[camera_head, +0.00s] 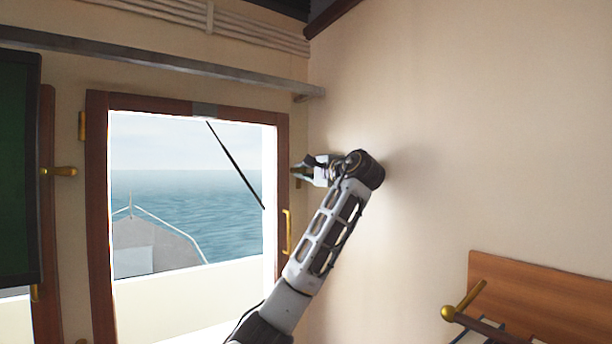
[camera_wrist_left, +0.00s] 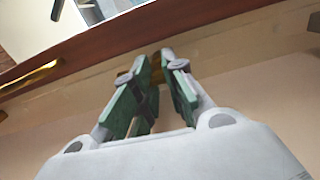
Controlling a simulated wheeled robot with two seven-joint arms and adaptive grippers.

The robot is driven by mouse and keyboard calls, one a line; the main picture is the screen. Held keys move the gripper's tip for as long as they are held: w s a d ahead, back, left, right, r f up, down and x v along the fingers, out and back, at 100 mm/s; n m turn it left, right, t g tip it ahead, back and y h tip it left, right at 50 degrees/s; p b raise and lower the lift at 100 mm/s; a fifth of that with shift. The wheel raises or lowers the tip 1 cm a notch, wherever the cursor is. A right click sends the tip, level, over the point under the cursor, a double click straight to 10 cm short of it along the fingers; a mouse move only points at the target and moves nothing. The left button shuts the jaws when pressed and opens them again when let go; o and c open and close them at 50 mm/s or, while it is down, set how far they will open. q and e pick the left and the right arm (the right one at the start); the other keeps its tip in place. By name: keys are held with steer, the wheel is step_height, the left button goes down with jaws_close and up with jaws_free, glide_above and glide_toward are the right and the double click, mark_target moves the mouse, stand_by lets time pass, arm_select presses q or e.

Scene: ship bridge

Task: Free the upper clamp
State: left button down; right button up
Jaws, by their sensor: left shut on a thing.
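The upper clamp is a small brass fitting at the right side of the wooden window frame (camera_head: 282,150), mostly hidden by my left gripper (camera_head: 302,168). A bit of its brass shows in the left wrist view (camera_wrist_left: 124,78), behind the green-padded fingers. My left gripper (camera_wrist_left: 160,72) is shut on the upper clamp, its fingertips close to the frame's edge. How the clamp is turned is hidden. My right gripper is in neither view.
A brass handle (camera_head: 287,232) sits lower on the frame's right side. Another brass clamp (camera_head: 62,171) is at the left, beside a dark green panel (camera_head: 18,165). A metal rail (camera_head: 160,61) runs above. A wooden board (camera_head: 560,300) is at lower right. The wall right of my arm is bare.

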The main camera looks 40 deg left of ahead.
arm_select(q)
steer(key=shift+f+n, duration=0.15)
steer(key=shift+n, duration=0.15)
steer(key=c, duration=0.9)
jaws_free()
steer(key=shift+o, duration=0.2)
steer(key=shift+d, duration=0.15)
steer(key=v, duration=1.1)
steer(key=shift+d, duration=0.35)
steer(key=shift+s, duration=0.2)
